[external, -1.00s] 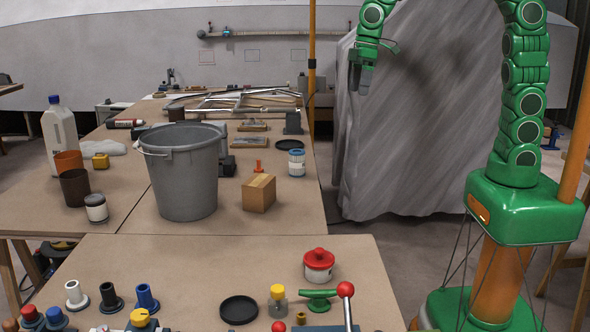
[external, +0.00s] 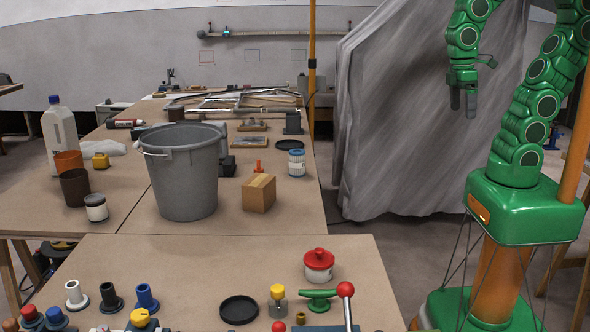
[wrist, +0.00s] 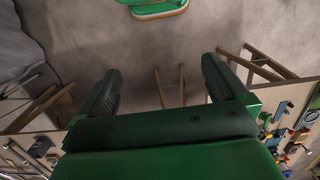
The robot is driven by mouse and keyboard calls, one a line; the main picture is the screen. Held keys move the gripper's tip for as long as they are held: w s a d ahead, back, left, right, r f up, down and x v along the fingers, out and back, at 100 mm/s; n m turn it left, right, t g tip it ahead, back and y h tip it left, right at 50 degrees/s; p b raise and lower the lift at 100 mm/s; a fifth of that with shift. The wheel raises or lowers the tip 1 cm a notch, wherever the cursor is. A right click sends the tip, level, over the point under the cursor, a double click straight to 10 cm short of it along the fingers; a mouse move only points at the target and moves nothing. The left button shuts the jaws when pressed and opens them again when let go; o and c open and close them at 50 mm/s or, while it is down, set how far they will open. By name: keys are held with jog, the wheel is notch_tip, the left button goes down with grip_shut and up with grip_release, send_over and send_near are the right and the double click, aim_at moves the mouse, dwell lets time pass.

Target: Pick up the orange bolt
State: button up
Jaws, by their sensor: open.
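The orange bolt (external: 258,167) is small and stands on the far bench, behind the cardboard box (external: 259,193) and left of a blue-and-white jar (external: 297,162). It is not recognisable in the wrist view. My gripper (external: 463,102) hangs with its fingers down in front of the grey draped sheet, well right of the bolt and off the bench.
A large grey bucket (external: 186,175) stands left of the box. A black round lid (external: 289,145) lies behind the jar. The draped sheet (external: 400,130) rises beside the bench. The near bench holds a red-lidded pot (external: 318,265) and several fittings.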

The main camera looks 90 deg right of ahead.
jog(key=s, duration=0.1)
jog(key=s+f, duration=0.1)
jog(key=s, duration=0.1)
jog(key=shift+s, duration=0.25)
jog(key=c, duration=1)
jog(key=shift+r, duration=0.1)
